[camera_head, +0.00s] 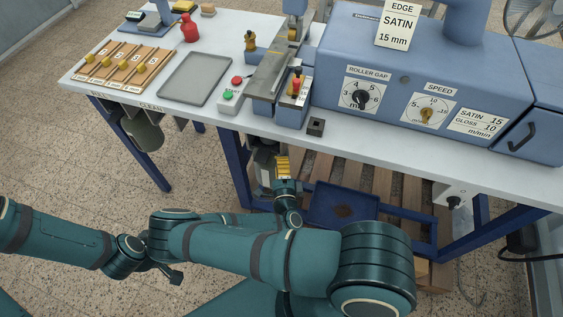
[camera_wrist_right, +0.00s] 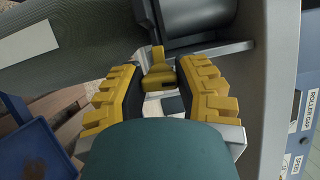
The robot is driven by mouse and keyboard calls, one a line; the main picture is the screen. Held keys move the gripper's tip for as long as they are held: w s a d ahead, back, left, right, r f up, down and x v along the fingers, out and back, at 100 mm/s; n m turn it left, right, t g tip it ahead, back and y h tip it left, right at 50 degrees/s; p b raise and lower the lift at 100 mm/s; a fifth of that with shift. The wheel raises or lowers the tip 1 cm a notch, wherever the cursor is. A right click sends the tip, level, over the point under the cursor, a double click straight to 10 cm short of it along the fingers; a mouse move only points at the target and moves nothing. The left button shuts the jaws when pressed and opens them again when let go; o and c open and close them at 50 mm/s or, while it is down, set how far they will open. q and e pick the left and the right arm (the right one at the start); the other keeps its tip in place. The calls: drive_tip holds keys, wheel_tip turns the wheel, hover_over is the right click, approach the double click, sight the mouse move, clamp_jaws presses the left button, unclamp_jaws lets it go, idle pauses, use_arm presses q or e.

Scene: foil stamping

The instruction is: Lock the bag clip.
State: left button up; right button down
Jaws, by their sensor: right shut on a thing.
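The bag clip (camera_wrist_right: 158,72) is a small yellow piece with a short lever, seen in the right wrist view between my fingers. It sits at the edge of a grey fabric-like bag (camera_wrist_right: 95,50) with a pale label, close to a dark rounded part. My right gripper (camera_wrist_right: 160,98) has its yellow ridged fingers on both sides of the clip and is shut on it. In the head view the right gripper (camera_head: 283,168) is below the table's front edge, in front of a grey unit (camera_head: 263,155). The clip cannot be made out there.
The table front edge (camera_head: 350,153) lies just above my right gripper. A blue tray (camera_head: 325,208) and wooden slats (camera_head: 383,185) are below it. A blue table leg (camera_head: 238,175) stands left of the gripper. The blue machine (camera_head: 425,75) fills the table's right side.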

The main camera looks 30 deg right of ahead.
drive_tip(key=shift+r+n, duration=0.1)
drive_tip(key=shift+n, duration=0.5)
drive_tip(key=c, duration=0.9)
unclamp_jaws()
drive_tip(key=v, duration=1.2)
drive_tip(key=shift+r, duration=0.15)
